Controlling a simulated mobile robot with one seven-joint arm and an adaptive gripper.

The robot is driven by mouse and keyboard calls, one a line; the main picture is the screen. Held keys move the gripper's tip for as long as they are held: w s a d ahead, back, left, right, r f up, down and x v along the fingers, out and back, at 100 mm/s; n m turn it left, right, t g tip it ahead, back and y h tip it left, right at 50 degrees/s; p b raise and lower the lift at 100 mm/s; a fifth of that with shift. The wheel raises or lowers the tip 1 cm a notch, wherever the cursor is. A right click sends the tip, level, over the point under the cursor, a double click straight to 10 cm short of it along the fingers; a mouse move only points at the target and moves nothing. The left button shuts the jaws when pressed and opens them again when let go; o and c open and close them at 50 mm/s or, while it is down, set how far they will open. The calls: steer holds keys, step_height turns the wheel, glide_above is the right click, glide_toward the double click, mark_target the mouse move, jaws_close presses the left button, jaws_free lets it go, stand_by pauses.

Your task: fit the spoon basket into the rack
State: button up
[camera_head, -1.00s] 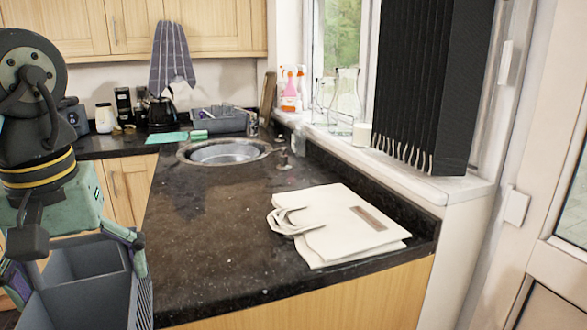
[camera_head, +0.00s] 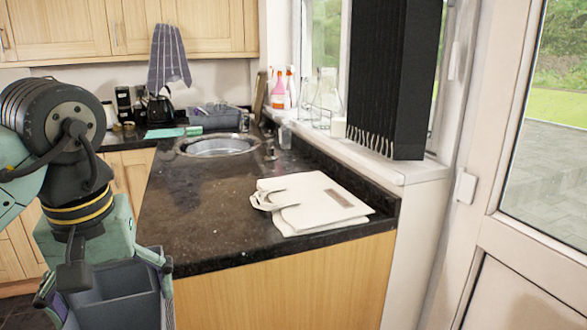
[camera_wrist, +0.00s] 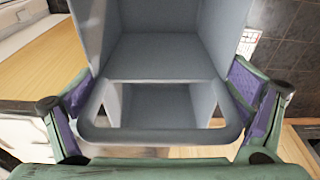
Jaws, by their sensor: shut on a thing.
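The spoon basket (camera_head: 118,309) is a grey, open-topped box with compartments. It hangs below my gripper (camera_head: 106,283) at the lower left of the head view, in front of the counter's near left side. My gripper's two purple-padded fingers are shut on it. In the wrist view the basket (camera_wrist: 160,62) fills the middle, its near rim between the fingers (camera_wrist: 163,108). Its underside is hidden. The rack (camera_head: 218,116) looks like the grey dish rack on the far counter behind the sink, well away from the basket. Its details are too small to tell.
A round sink (camera_head: 215,146) is farther back. Spray bottles and glass jugs (camera_head: 325,95) stand on the sill. A green cloth (camera_head: 165,132) lies left of the rack.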

steer(key=w+d+f+m, duration=0.1)
steer(key=w+d+f, duration=0.5)
steer(key=f, duration=1.2)
steer(key=w+d+f+m, duration=0.2)
steer(key=w+d+f, duration=0.5)
steer(key=d+f, duration=0.7)
steer(key=w+d+f+m, duration=0.2)
steer(key=w+d+f, duration=0.4)
steer(key=f, duration=1.7)
steer(key=d, duration=0.5)
steer(key=shift+w+h, duration=0.25)
steer(key=shift+h, duration=0.15)
steer(key=shift+a+f, duration=0.1)
